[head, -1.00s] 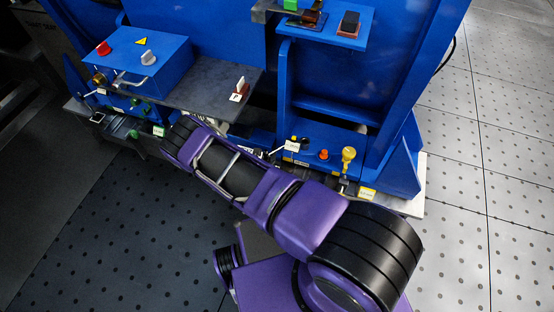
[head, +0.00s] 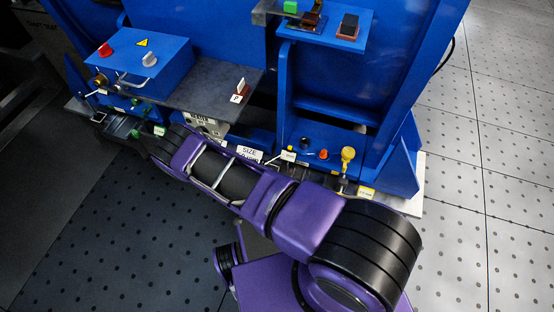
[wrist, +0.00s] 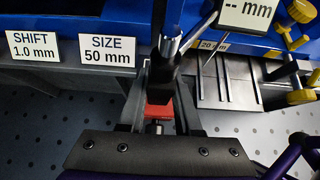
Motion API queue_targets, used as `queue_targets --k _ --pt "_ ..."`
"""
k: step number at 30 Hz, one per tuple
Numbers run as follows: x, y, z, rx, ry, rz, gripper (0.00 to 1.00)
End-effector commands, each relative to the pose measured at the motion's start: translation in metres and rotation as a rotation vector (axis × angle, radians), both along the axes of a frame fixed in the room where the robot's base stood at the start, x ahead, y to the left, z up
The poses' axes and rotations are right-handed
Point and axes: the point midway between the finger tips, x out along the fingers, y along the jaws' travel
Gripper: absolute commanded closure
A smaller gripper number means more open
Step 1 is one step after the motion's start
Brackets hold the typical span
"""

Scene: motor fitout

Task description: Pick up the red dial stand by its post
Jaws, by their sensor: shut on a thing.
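In the wrist view, the red dial stand (wrist: 158,111) shows as a small red block between the fingers of my gripper (wrist: 158,88). A dark upright part rises in line with it, and a bright metal rod shows just beyond. My gripper is shut on the stand; the exact contact on the post is hard to make out. In the head view, my forearm ends at the lower left of the blue machine, and I cannot make out the gripper or the stand there.
SIZE (wrist: 107,50) and SHIFT (wrist: 32,46) signs stand left of my gripper. A grey slotted block (wrist: 226,82) and a "-- mm" readout (wrist: 247,10) are to its right. In the head view, a blue box (head: 145,70) and a grey shelf (head: 205,95) sit above my arm's end.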

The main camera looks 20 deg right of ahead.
Motion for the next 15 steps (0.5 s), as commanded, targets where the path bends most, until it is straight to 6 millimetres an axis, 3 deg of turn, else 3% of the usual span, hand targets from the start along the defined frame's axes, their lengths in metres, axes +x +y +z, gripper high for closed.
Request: queue_targets --k 15 --pt "-0.011 0.009 0.021 -0.001 -0.005 0.000 1.00"
